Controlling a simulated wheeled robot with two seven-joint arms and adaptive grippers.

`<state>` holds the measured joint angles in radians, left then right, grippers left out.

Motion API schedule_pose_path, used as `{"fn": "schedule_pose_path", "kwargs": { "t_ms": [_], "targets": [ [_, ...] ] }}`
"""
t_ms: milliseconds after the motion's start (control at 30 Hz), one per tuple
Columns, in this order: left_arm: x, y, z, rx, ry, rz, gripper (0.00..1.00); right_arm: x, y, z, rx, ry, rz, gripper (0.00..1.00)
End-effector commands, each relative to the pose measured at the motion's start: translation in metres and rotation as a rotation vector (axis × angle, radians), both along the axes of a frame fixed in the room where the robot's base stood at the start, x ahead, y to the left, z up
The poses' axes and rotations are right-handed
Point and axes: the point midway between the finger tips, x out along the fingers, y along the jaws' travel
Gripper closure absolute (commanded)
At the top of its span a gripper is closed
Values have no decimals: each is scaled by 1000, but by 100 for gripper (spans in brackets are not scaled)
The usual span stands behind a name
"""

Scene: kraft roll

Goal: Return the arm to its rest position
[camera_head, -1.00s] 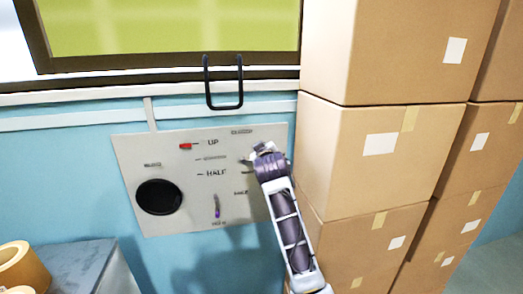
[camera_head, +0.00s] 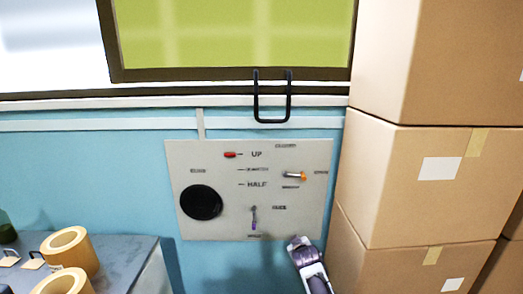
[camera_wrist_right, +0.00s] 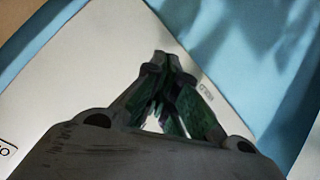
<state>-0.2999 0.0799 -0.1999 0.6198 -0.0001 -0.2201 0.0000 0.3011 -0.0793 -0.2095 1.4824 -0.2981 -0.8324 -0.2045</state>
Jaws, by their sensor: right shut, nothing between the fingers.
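My right gripper (camera_head: 300,243) is low in the head view, at the lower right edge of the grey control panel (camera_head: 225,228). It is shut and empty. In the right wrist view its fingertips (camera_wrist_right: 165,62) meet, with the pale panel (camera_wrist_right: 80,85) and blue wall behind them. My left gripper is not in view.
Stacked cardboard boxes (camera_head: 395,180) stand close on the right. A grey table (camera_head: 115,260) with kraft rolls (camera_head: 68,248) is at the lower left. A black U-shaped handle (camera_head: 272,120) hangs below the window frame. The wall between table and gripper is clear.

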Motion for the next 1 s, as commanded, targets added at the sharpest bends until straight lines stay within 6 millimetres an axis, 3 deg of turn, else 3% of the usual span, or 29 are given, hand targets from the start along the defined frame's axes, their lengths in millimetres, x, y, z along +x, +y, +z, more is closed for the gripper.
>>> {"fn": "schedule_pose_path", "kwargs": {
  "t_ms": [33,100,467,767,1000],
  "targets": [
    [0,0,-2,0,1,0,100,-7,-1,-26,3,29,1,100],
    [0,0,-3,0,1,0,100,-17,-2,-57,10,62,3,100],
    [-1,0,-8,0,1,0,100,-86,-11,-208,54,229,-1,100],
    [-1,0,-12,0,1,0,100,-167,-24,-320,90,364,-20,100],
    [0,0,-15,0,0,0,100,-244,-38,-399,117,469,-46,100]
  ]
}}
